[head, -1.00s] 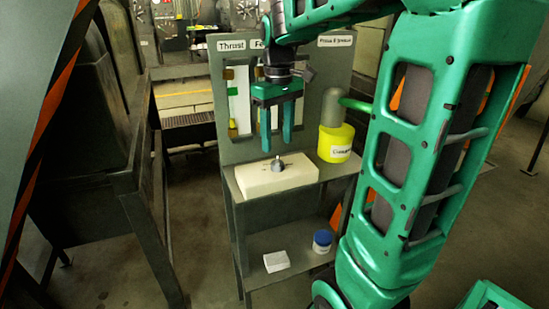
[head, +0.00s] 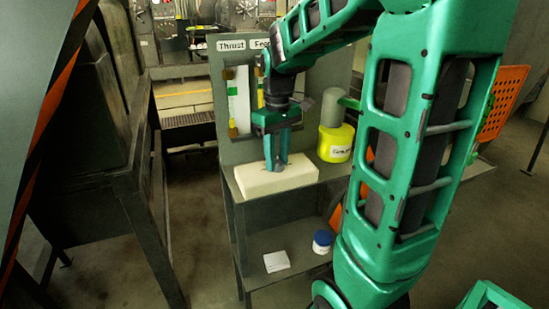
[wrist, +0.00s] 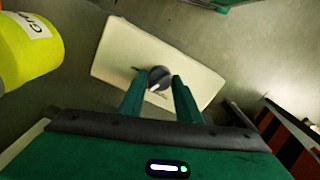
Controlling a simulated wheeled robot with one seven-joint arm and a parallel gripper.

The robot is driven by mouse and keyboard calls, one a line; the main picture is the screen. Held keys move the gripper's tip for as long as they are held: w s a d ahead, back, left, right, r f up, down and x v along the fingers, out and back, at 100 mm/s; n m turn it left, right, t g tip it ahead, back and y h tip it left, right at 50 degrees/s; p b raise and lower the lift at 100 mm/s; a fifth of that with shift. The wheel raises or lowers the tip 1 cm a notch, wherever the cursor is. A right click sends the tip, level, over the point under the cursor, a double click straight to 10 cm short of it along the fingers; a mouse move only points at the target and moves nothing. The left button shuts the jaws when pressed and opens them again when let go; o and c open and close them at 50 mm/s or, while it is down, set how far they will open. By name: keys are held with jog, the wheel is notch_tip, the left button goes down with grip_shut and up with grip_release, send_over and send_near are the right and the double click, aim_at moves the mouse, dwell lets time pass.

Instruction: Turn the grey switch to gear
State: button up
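The grey switch (wrist: 160,77) is a round knob with a lighter pointer, on top of a cream box (wrist: 115,55). Small dark marks beside it are too small to read. The cream box (head: 300,178) lies on the stand's upper shelf in the head view. My gripper (head: 276,165) points down at the knob and hides it there. In the wrist view my gripper (wrist: 159,78) has its two green fingers apart, one on each side of the knob. A gap shows between them; I cannot tell whether either finger touches the knob.
A yellow labelled container (head: 336,143) with a grey rounded top stands right of the box. A grey panel with gauges and labels rises behind. A white box (head: 276,261) and a blue-lidded jar (head: 323,240) sit on the lower shelf.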

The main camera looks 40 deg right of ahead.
jog(key=shift+m, duration=0.4)
jog(key=m, duration=0.3)
jog(key=shift+m, duration=0.4)
jog(key=m, duration=0.5)
jog(key=shift+a+m, duration=0.1)
jog(key=shift+m, duration=0.2)
jog(key=o, duration=1.1)
jog(key=shift+c, duration=0.2)
notch_tip(320, 180, up, 11)
jog(key=shift+w+f, duration=0.1)
jog(key=shift+f, duration=0.05)
